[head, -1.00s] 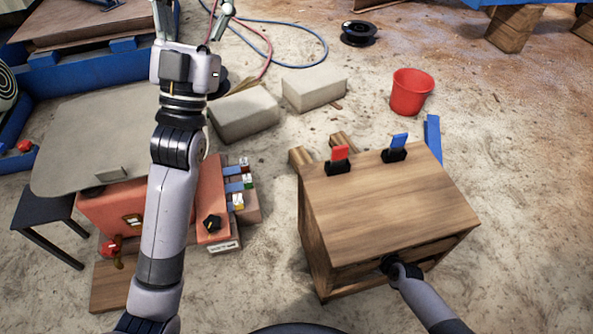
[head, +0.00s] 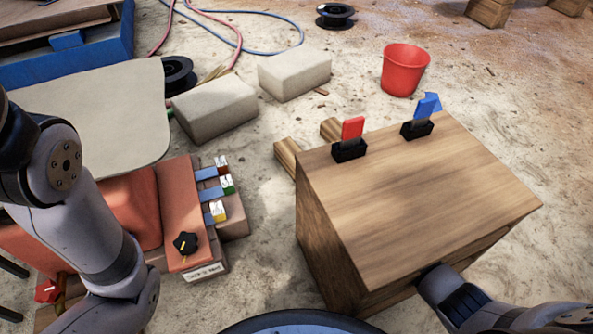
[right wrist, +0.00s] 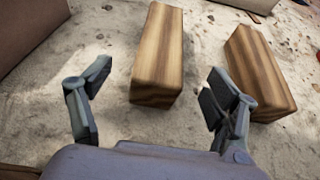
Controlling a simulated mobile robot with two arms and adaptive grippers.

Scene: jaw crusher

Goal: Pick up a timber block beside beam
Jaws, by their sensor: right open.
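Two timber blocks lie on the concrete floor beside the far left edge of the wooden cabinet (head: 430,190): a nearer one (head: 288,158) and a farther one (head: 331,130). The right wrist view shows both, one in the middle (right wrist: 160,52) and one at the right (right wrist: 262,72). My right gripper (right wrist: 157,85) is open and empty. The middle block's near end lies ahead between its fingers, with visible floor on both sides. The right block is just outside the right finger. In the head view my right gripper is hidden by the cabinet. My left gripper is out of view.
A red and a blue handled item (head: 418,118) stand in black holders on the cabinet. Grey blocks (head: 215,108), a red bucket (head: 404,70) and hoses lie behind. An orange machine (head: 180,215) stands left. Bare floor lies between it and the cabinet.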

